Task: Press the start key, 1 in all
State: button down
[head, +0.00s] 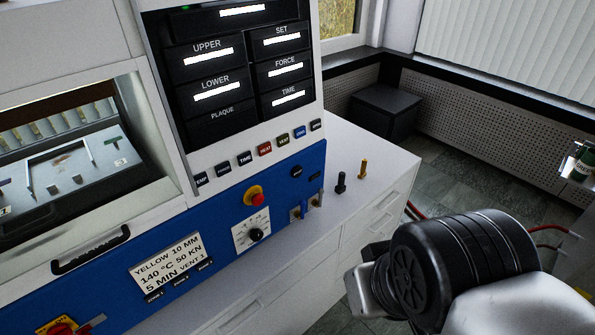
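The press (222,210) stands at the left with a blue lower panel. A slanted row of small labelled keys runs under its displays, including a red key (265,149) and a blue key (299,132). A separate black key (297,172) sits on the blue panel. The labels on this key and on the row's right-end key (316,125) are too small to read, so I cannot tell which one is the start key. My gripper (359,292) is at lower right, apart from the panel, partly hidden behind my black wrist. Its fingers cannot be made out clearly.
A red stop button (256,198) and a dial (256,234) are on the blue panel. A black peg (341,183) and a yellow peg (363,169) stand on the white cabinet (385,160). Open floor lies right of the cabinet; a dark box (385,110) stands behind.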

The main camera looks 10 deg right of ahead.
aim_at(296, 171)
jog(key=i+j+z, duration=0.15)
jog(key=j+z, duration=0.25)
jog(key=j, duration=0.15)
jog(key=j+z, duration=0.4)
jog(key=j, duration=0.2)
jog(key=j+z, duration=0.4)
jog(key=j, duration=0.2)
jog(key=i, duration=0.05)
